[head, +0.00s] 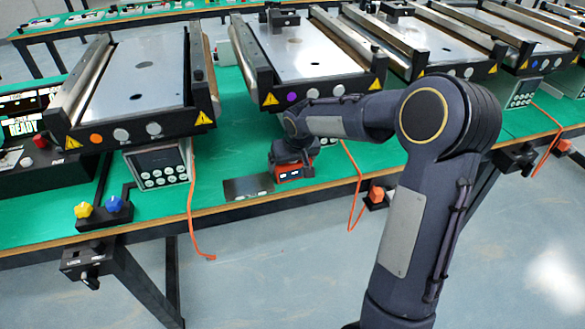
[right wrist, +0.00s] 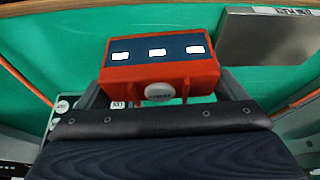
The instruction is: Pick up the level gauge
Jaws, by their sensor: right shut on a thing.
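The level gauge (head: 291,173) is a small orange-red block with a dark face and three white windows. In the head view it is at the front part of the green table, just right of a dark flat plate. It also shows in the right wrist view (right wrist: 160,72), with a round white button on its near side. My right gripper (head: 293,160) is shut on it from above, one finger on each side. I cannot tell whether the gauge touches the table. My left gripper is not in view.
The dark plate (head: 248,187) lies beside the gauge. A mini conveyor (head: 305,50) stands behind it, and another conveyor (head: 140,80) with a keypad box (head: 161,166) is to the left. Orange cables (head: 355,190) hang over the table's front edge. Yellow and blue knobs (head: 99,208) sit at the front left.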

